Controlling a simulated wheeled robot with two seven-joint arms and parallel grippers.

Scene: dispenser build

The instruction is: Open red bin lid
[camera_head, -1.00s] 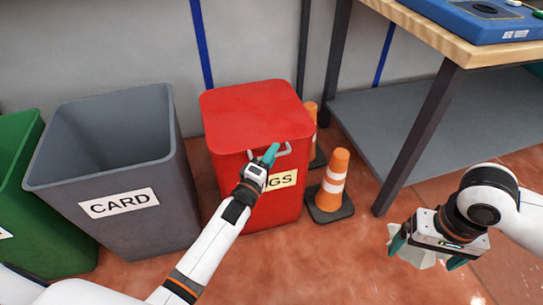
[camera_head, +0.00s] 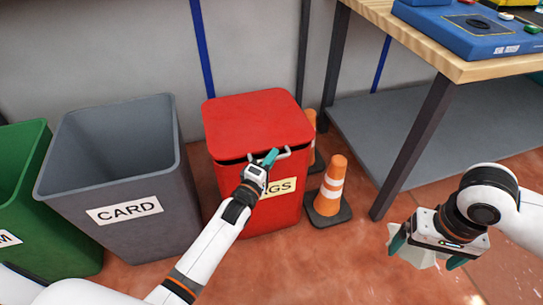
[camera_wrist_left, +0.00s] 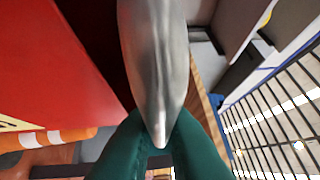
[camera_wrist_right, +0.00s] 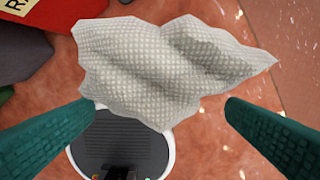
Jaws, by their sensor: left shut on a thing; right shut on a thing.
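The red bin (camera_head: 265,215) stands in the middle of the head view, with a label ending in "GS" partly hidden by my left arm. Its red lid (camera_head: 255,120) is slightly raised at the front, with a dark gap under the edge. My left gripper (camera_head: 268,158) is shut on the lid's grey handle (camera_head: 285,154). The handle also shows between the teal fingers in the left wrist view (camera_wrist_left: 155,75). My right gripper (camera_head: 427,252) is shut on a crumpled white textured cloth (camera_wrist_right: 170,65), held clear of the bin at the right.
An open grey CARD bin (camera_head: 115,235) stands left of the red bin, and a green bin (camera_head: 70,245) is further left. An orange traffic cone (camera_head: 333,175) stands close on the right, another behind it. A wooden-topped workbench (camera_head: 460,62) is at the right.

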